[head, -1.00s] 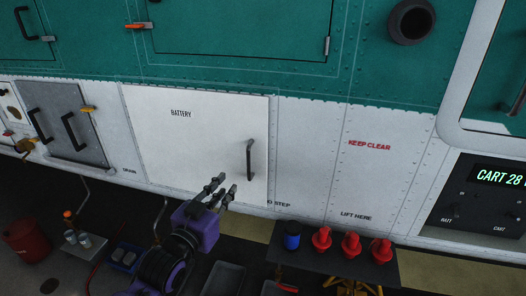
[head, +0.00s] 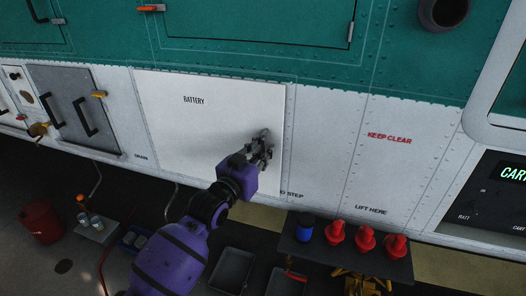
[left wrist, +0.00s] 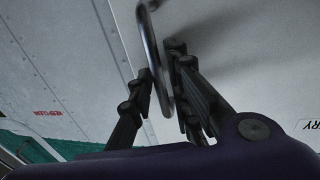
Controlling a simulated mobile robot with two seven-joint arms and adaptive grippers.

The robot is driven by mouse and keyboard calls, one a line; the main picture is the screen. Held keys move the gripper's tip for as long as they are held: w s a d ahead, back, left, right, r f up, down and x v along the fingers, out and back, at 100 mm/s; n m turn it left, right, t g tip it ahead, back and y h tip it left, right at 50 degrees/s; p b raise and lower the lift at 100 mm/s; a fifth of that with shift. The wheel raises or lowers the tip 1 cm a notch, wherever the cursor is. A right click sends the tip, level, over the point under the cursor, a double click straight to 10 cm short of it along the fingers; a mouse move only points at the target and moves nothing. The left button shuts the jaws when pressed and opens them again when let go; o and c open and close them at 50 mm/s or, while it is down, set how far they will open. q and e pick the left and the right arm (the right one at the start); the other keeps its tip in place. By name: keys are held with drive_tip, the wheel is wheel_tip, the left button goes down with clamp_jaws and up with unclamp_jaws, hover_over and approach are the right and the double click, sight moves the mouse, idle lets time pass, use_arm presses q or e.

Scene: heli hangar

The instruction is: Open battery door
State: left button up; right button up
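The white battery door (head: 190,135), marked "BATTERY", appears shut in the helicopter's side. Its dark upright bar handle is near the door's right edge and is mostly hidden behind my left gripper (head: 262,150) in the head view. In the left wrist view the handle (left wrist: 152,55) runs between the spread fingers of my left gripper (left wrist: 160,92), closer to the right-hand fingers. The fingers look apart, and I see no clear grip on the bar. My right gripper is not in view.
A grey door (head: 75,100) with dark handles is left of the battery door. Below right, a dark stand (head: 318,255) holds a blue cup and several red pieces. Dark trays (head: 232,270) lie below the door. A red bucket (head: 41,220) stands at lower left.

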use_arm(q)
clamp_jaws()
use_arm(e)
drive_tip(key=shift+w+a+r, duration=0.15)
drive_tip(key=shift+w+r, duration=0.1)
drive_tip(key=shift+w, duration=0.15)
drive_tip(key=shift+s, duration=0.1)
